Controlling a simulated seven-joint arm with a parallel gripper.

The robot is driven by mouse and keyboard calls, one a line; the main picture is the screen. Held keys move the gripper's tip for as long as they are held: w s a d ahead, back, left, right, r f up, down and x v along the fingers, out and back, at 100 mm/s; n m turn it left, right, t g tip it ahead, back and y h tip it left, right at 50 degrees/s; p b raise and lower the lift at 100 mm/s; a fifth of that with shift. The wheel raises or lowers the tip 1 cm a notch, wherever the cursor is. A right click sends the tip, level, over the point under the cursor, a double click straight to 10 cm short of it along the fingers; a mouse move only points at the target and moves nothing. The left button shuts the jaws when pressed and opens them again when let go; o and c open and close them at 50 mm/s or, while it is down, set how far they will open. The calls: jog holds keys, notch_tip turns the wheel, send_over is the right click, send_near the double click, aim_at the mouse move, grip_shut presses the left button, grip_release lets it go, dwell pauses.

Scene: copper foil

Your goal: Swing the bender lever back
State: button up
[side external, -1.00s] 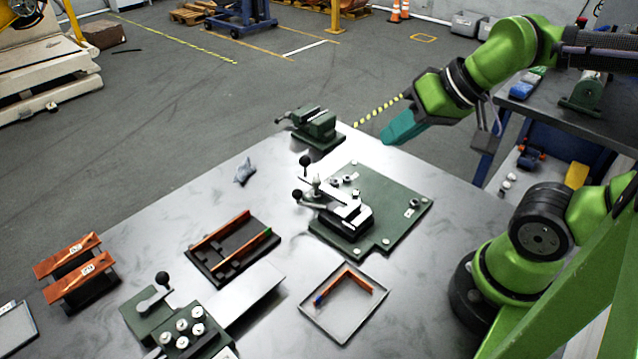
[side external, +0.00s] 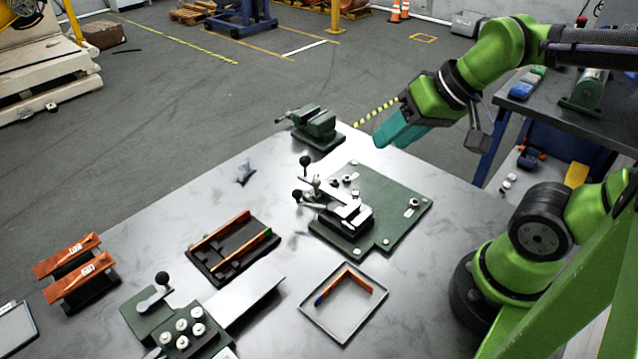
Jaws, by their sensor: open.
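The bender (side external: 402,205) is a green plate on the metal table, with a silver clamp block and a silver lever (side external: 318,207). Two black ball knobs show at its left side, an upper one (side external: 305,160) and a lower one (side external: 297,195). I cannot tell which knob belongs to which lever. My gripper (side external: 386,142), with teal fingers, is in the air above and behind the bender plate, to the right of the knobs. It is open, empty and apart from the bender.
A green vise (side external: 316,124) stands at the table's back edge. A tray (side external: 345,318) holds a bent copper strip (side external: 346,281). A dark rack (side external: 222,262) holds copper strips. A smaller green lever tool (side external: 150,312) stands front left.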

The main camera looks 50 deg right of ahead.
aim_at(307, 157)
jog(key=shift+o, duration=0.8)
jog(key=w+d+f+m+g, duration=0.1)
jog(key=w+d+m+g, duration=0.1)
jog(key=w, duration=0.6)
jog(key=w+d+f+m+g, duration=0.1)
jog(key=w+d+g, duration=0.1)
jog(key=w+d, duration=0.3)
jog(key=w, duration=0.3)
jog(key=shift+w+m+y, duration=0.3)
jog(key=shift+w+m, duration=0.1)
jog(key=x, duration=0.5)
jog(key=w+x, duration=0.1)
jog(key=x, duration=1)
jog(key=shift+w+a+r, duration=0.3)
jog(key=shift+w+a, duration=0.05)
jog(key=shift+a, duration=0.05)
jog(key=shift+c, duration=0.4)
grip_shut()
